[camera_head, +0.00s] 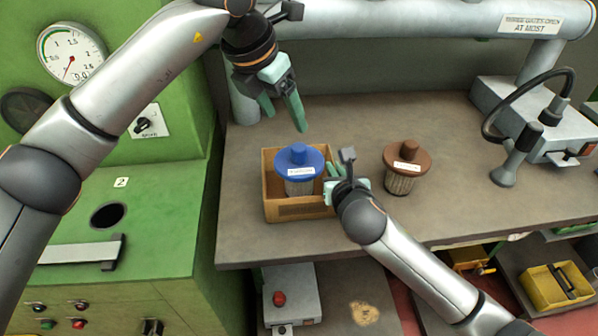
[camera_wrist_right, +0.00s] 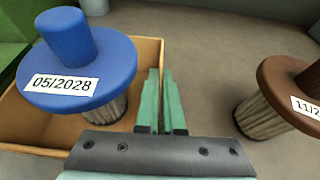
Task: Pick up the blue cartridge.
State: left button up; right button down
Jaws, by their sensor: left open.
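The blue cartridge (camera_head: 299,158) has a round blue cap with a knob and a pale ribbed body. It stands upright in an open wooden box (camera_head: 300,211); its label reads 05/2028 in the right wrist view (camera_wrist_right: 110,68). My right gripper (camera_head: 333,171) is beside the cartridge, at the box's right side. In the right wrist view its fingers (camera_wrist_right: 161,100) are close together with nothing visible between them, apart from the cartridge. My left gripper (camera_head: 286,118) is open and empty, above and behind the box, fingers pointing down.
A brown cartridge (camera_head: 407,165) stands on the grey bench (camera_head: 480,200) to the right of the box. A grey device with a hose (camera_head: 540,120) is at the right. A green machine (camera_head: 150,225) with a gauge is at the left. The bench between brown cartridge and device is clear.

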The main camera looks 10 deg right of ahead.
aim_at(299, 147)
pick_arm(q)
jog(key=x, duration=1.1)
jog(key=shift+d+f, duration=0.15)
jog(key=shift+f, duration=0.1)
jog(key=shift+c, duration=0.4)
grip_shut()
jog(key=shift+r, duration=0.1)
dwell(0.5)
